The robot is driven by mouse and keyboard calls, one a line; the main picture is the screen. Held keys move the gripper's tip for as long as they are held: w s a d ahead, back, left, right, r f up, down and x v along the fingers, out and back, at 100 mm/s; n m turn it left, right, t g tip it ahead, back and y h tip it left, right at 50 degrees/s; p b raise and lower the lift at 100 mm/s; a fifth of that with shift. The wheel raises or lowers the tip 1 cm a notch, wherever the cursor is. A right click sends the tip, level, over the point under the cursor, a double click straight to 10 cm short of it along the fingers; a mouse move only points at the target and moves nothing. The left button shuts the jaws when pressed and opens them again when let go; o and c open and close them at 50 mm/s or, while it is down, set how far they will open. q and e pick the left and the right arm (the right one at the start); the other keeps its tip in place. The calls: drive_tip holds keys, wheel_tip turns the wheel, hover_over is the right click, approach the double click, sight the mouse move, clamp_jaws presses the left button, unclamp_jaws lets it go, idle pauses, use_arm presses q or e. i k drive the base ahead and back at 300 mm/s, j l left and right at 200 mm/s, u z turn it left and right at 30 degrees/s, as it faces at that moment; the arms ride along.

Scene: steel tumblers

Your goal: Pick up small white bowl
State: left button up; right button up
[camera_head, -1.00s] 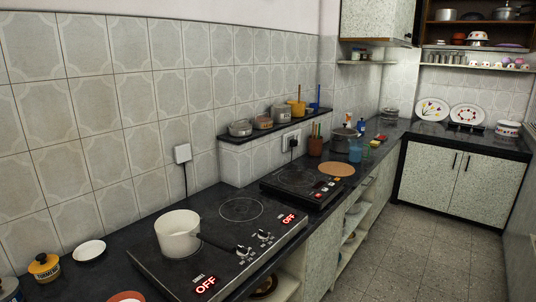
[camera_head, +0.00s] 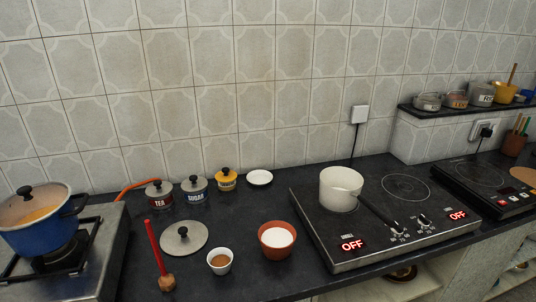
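A small white bowl (camera_head: 220,268) with brown contents stands on the dark counter near its front edge. It is upright, to the left of a terracotta bowl (camera_head: 277,250) that holds something white. A small white round dish (camera_head: 260,178) lies farther back near the tiled wall; whether it is a shallow bowl or a plate I cannot tell. Neither of my grippers shows in the head view.
A metal lid (camera_head: 184,238) and a red-handled tool (camera_head: 156,255) lie left of the white bowl. Tea (camera_head: 159,194), sugar (camera_head: 194,190) and yellow jars (camera_head: 226,180) stand behind. A blue pot (camera_head: 40,225) is far left; a white saucepan (camera_head: 341,190) sits on the cooktop (camera_head: 320,228).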

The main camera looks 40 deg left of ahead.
sight(220, 259)
drive_tip(key=u, duration=1.55)
